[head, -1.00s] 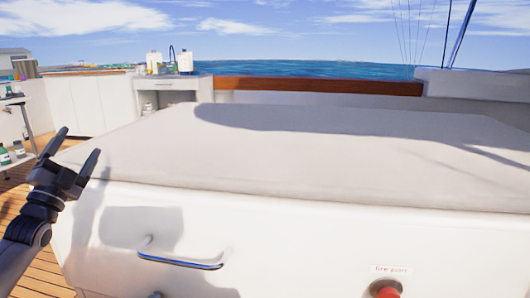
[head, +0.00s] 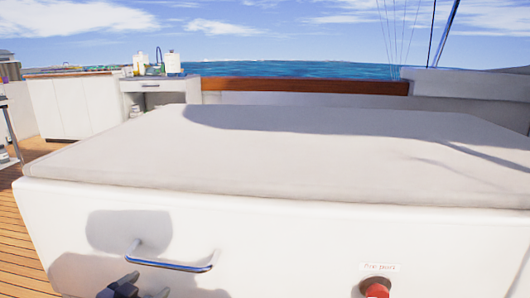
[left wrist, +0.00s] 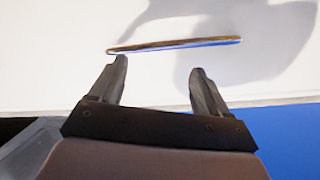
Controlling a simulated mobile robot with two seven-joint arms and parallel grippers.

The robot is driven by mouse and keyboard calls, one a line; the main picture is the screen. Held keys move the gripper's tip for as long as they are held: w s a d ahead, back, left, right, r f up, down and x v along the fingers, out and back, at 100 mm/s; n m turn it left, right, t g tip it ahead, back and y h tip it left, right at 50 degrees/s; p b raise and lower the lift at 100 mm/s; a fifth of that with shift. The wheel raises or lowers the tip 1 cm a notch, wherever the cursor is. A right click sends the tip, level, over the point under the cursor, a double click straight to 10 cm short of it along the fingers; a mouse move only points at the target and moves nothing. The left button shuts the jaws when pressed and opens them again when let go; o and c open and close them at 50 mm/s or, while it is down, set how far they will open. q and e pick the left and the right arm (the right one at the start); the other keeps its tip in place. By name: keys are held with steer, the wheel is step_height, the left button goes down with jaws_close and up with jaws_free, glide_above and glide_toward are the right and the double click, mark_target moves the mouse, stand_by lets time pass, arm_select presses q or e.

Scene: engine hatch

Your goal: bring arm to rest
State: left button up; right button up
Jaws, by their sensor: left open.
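My left gripper (head: 122,287) shows at the bottom edge of the head view, partly cut off, just below the left part of a chrome handle (head: 172,266). In the left wrist view the gripper (left wrist: 158,73) has its two fingers spread, with nothing between them. The handle (left wrist: 175,45) lies beyond the fingertips there, on the white front panel, apart from the fingers. The handle is fixed to the front of a white box (head: 280,235) with a pale grey cushion top (head: 270,155). The top lies flat on the box. My right gripper is not in view.
A red knob (head: 376,287) under a "fire port" label (head: 379,267) sits on the front panel at right. A white counter with bottles (head: 173,63) stands at the back left. Wooden deck (head: 25,245) is clear at left.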

arm_select(q)
steer(key=s+d+r+n+g+h, duration=0.15)
steer(key=s+d+h, duration=0.35)
steer(key=s+d, duration=1.35)
steer(key=s+a+r+y+p, duration=0.1)
steer(key=r+p, duration=0.4)
steer(key=p, duration=0.6)
steer(key=s+a+r+g+y+p, duration=0.1)
steer(key=a+r+p, duration=0.4)
steer(key=p, duration=0.7)
steer(key=s+a+r+g+y+p, duration=0.1)
steer(key=s+a+r+y+p, duration=0.1)
steer(key=s+a+r+p, duration=0.2)
step_height(320, 180, up, 3)
steer(key=n+p, duration=0.1)
steer(key=p, duration=0.7)
steer(key=shift+y, duration=0.4)
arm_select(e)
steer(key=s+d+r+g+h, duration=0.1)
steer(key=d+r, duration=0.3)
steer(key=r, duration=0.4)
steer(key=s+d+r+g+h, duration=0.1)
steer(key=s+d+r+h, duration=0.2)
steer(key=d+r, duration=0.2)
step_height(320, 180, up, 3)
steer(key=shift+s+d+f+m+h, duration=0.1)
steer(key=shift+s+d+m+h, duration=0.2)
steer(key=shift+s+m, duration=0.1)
